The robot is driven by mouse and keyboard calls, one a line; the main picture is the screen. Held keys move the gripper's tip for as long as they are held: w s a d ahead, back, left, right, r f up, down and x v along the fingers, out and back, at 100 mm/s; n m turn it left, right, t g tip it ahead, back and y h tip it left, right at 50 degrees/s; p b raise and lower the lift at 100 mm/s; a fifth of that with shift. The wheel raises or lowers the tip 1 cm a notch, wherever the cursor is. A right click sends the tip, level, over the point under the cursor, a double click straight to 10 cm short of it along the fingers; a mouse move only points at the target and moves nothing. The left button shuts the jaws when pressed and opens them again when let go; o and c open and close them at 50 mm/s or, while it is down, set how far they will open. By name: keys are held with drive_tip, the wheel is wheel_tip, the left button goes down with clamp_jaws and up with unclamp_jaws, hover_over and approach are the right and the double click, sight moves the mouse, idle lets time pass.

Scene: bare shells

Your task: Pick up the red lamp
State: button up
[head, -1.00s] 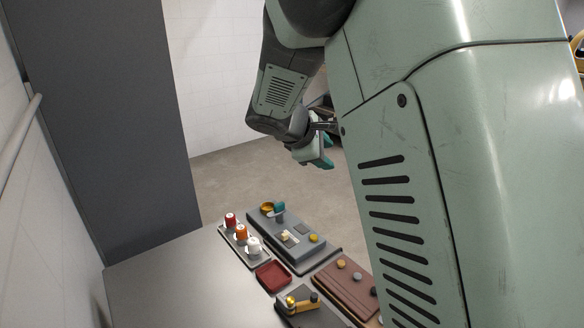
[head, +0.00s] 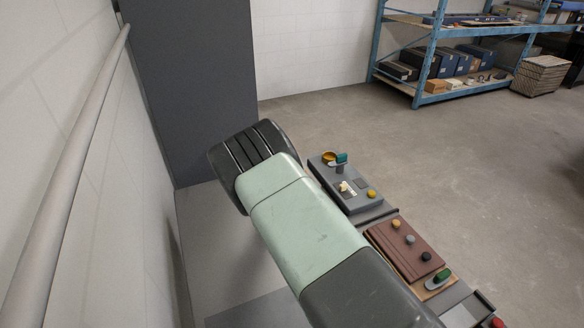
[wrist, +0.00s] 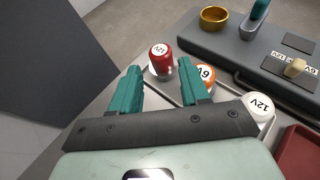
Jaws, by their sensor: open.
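The red lamp (wrist: 161,56) has a white label on its top and stands in a grey metal tray (wrist: 190,98) in the wrist view. An orange lamp (wrist: 206,76) and a white lamp (wrist: 258,106) stand in a row to its right. My gripper (wrist: 160,68) is open, with two teal fingers. In the picture, the red lamp shows between and just beyond the fingertips; I cannot tell the depth gap. The right finger covers part of the orange lamp. In the head view my arm hides the lamps and the fingers.
A grey panel (head: 350,197) with a brass cup (wrist: 213,17) and a teal-topped knob lies beside the lamps. A brown board (head: 404,248) with knobs lies farther right. A white wall and rail (head: 70,150) stand left.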

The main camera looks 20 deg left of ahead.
drive_tip(key=shift+x, duration=1.15)
drive_tip(key=shift+f+x, duration=0.2)
drive_tip(key=shift+x, duration=0.75)
drive_tip(key=shift+f+x, duration=0.15)
drive_tip(key=shift+x, duration=0.8)
drive_tip(key=shift+w+f, duration=0.2)
drive_tip(key=shift+w, duration=0.35)
